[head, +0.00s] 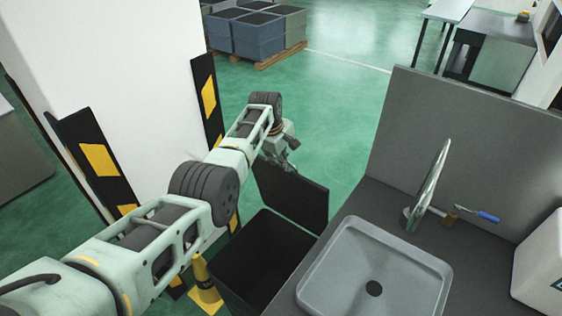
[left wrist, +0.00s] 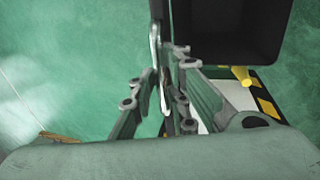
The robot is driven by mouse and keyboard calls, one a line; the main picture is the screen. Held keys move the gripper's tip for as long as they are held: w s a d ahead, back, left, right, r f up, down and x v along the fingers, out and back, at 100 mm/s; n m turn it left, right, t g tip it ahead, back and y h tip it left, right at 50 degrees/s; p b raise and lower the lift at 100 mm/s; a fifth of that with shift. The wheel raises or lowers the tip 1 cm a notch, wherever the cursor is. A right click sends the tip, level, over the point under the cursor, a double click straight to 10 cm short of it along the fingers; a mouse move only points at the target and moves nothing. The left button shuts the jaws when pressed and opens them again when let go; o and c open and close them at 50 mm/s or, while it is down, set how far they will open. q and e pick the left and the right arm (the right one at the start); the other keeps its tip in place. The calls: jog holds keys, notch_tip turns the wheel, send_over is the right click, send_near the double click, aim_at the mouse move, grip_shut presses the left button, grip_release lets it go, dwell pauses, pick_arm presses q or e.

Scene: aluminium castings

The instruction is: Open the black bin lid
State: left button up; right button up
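The black bin (head: 262,262) stands on the floor left of the sink counter, and its dark inside shows. Its black lid (head: 297,197) is raised and stands steeply at the far side of the opening. My left gripper (head: 288,148) is at the lid's upper edge. In the left wrist view the lid (left wrist: 157,8) is a thin dark strip seen edge-on, running between the close fingers of my left gripper (left wrist: 162,60). The exact contact is partly hidden by the fingers. The bin's inside (left wrist: 230,28) also shows there. My right gripper is not in view.
A counter with a grey sink (head: 375,270) and tap (head: 430,187) stands close right of the bin. A white pillar (head: 110,60) with black-yellow guards is on the left, and a yellow post (head: 200,270) is beside the bin.

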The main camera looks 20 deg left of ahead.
pick_arm(q)
jog(key=shift+o, duration=1.3)
jog(key=shift+s, duration=0.2)
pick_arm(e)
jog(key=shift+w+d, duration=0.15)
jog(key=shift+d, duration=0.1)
pick_arm(q)
jog(key=shift+f, duration=0.1)
jog(key=shift+s+a+r, duration=0.1)
jog(key=shift+r, duration=0.6)
jog(key=d+v, duration=0.1)
jog(key=v, duration=0.9)
jog(key=shift+a+r, duration=0.3)
jog(key=shift+a, duration=0.2)
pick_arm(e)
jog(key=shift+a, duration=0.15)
